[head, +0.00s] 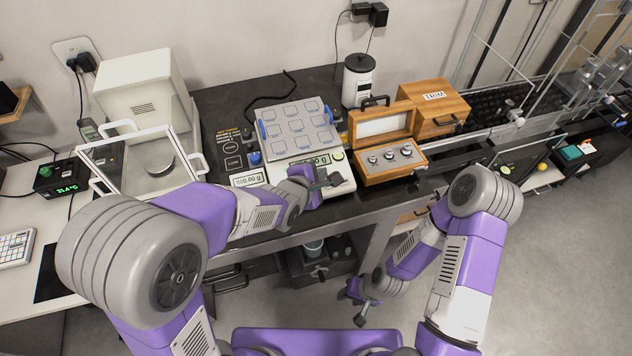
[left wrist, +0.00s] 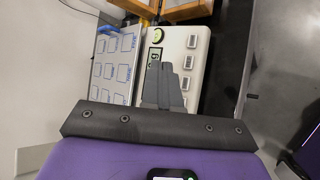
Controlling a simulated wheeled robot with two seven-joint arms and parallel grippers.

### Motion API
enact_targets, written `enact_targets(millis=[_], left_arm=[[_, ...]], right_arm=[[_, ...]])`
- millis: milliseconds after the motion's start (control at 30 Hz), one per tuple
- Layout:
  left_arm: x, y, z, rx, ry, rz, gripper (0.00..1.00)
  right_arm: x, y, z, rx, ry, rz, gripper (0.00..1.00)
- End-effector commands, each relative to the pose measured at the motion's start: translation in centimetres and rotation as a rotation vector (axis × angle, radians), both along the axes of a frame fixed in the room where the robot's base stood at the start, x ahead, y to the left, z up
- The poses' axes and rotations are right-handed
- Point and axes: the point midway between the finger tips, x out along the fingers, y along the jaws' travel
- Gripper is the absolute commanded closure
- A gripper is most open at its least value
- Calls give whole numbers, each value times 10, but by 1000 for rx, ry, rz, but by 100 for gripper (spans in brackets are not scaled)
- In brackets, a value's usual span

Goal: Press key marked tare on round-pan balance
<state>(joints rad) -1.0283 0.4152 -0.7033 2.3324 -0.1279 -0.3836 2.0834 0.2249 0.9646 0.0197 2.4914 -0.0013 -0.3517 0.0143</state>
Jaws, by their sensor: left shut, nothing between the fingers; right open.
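A glass-sided balance with a round metal pan (head: 159,164) stands at the left. A white balance (head: 344,170) at the middle carries a grey tray (head: 298,128) with blue handles; its lit readout is partly hidden by my gripper. My left gripper (head: 326,180) is shut and empty at this middle balance's front panel; I cannot tell whether it touches. In the left wrist view its shut fingers (left wrist: 168,70) lie over the panel, beside several grey keys (left wrist: 191,62). Key markings are too small to read. My right gripper (head: 362,306) is open and low, in front of the bench.
A readout showing about 600.00 g (head: 247,180) is left of my left gripper. A wooden weight box (head: 388,157) stands open at right, with a wooden case (head: 432,108) behind it. A white canister (head: 358,80) stands at the back. Open floor lies at lower right.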

Motion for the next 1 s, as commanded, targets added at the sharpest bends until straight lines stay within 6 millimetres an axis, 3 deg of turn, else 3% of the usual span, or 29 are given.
enact_targets(millis=[267, 700, 1000], left_arm=[[3, 1, -11, 2, -1, 0, 100], [19, 7, -70, 1, 1, 0, 100], [24, 8, -84, 0, -1, 1, 100]], right_arm=[[0, 0, -10, 0, -1, 0, 57], [1, 0, -63, 0, -1, 0, 57], [1, 0, -79, 0, -1, 0, 57]])
